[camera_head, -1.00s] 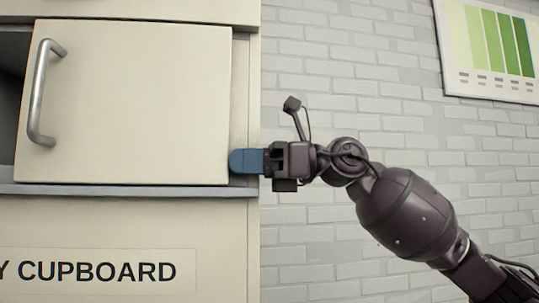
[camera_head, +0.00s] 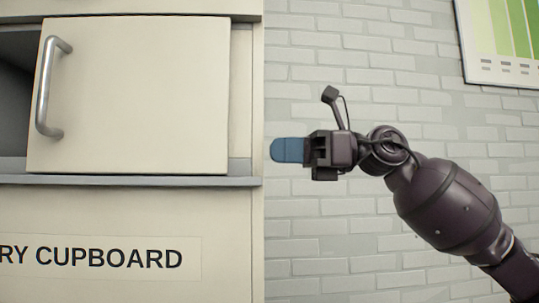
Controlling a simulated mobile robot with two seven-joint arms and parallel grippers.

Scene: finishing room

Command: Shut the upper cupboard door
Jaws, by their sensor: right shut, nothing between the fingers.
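The upper cupboard door (camera_head: 145,95) is a cream panel with a vertical metal bar handle (camera_head: 48,88) near its left edge. A dark opening (camera_head: 17,105) shows to the left of the door, so the door stands partly open. The opening's lower ledge (camera_head: 120,181) runs below it. My right gripper (camera_head: 289,150) has blue fingers that are shut and empty. It is to the right of the door, just beyond the cupboard's right edge, in front of the brick wall and apart from the door. My left gripper is not in view.
A cupboard front with a label (camera_head: 100,257) reading "RY CUPBOARD" lies below the ledge. A pale brick wall (camera_head: 330,240) fills the right side. A chart with green stripes (camera_head: 505,40) hangs at the upper right. The space around my right gripper looks clear.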

